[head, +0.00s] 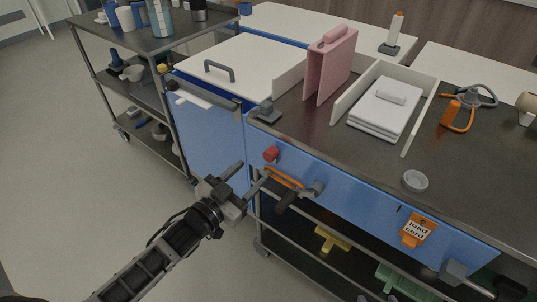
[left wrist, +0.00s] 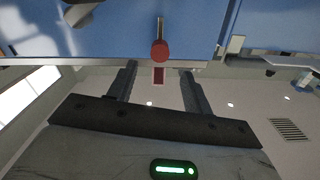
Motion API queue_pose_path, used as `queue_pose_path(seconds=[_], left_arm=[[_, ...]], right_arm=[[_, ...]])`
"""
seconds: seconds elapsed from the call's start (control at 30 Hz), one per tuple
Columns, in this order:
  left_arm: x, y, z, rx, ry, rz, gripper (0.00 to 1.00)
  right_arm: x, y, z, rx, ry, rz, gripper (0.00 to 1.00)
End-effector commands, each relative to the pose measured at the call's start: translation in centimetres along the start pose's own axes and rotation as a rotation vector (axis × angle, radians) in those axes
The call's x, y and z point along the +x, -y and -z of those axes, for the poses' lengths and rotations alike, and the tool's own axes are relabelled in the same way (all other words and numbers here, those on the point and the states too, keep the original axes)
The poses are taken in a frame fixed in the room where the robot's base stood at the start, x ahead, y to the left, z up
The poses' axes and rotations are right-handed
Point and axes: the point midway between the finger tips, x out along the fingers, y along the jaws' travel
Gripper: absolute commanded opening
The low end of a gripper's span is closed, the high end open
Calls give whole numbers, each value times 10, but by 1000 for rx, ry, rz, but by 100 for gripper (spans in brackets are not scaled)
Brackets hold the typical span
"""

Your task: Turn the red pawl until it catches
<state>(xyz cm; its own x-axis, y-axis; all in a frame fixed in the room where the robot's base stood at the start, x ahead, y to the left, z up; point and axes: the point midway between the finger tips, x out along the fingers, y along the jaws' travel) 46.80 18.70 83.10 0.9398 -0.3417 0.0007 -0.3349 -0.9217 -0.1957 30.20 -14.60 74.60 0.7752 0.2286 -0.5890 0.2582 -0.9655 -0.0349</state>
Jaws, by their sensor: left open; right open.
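The red pawl (head: 271,154) sits on the blue front panel of the metal cart, near its left end. In the left wrist view the red pawl (left wrist: 159,50) shows as a round red end with a grey stem and a small red piece against it. My left gripper (head: 252,173) is just below and left of the pawl in the head view, open and empty. In the left wrist view its two fingers (left wrist: 158,78) are spread, with the pawl between their lines and beyond the tips. No contact shows. My right gripper is not in view.
An orange handle (head: 284,177) and a grey lever (head: 314,188) are right of the pawl. An orange tag (head: 417,231) hangs further right. A pink folder (head: 331,65) and white linen (head: 385,107) stand on the cart top.

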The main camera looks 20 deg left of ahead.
Motion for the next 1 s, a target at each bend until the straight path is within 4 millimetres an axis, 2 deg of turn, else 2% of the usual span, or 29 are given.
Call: queue_pose_path(seconds=[0.03, 0.2, 0.4, 0.6, 0.83, 0.87, 1.0], left_arm=[[13, 1, 2, 1, -4, 1, 50], [48, 0, 1, -1, -2, 1, 50], [76, 0, 0, -1, 0, 1, 50], [86, 0, 0, -1, 1, 0, 50], [87, 0, 0, -1, 1, 0, 50], [87, 0, 0, -1, 1, 0, 48], [86, 0, 0, -1, 1, 0, 9]], right_arm=[[0, 0, 0, 0, 0, 0, 48], [0, 0, 0, 1, 1, -1, 48], [1, 1, -1, 8, 1, -1, 48], [1, 2, -1, 12, 2, -1, 48], [-1, 2, -4, 14, 8, 0, 48], [-1, 2, -5, 14, 9, 0, 48], [-2, 3, -5, 14, 10, 0, 48]])
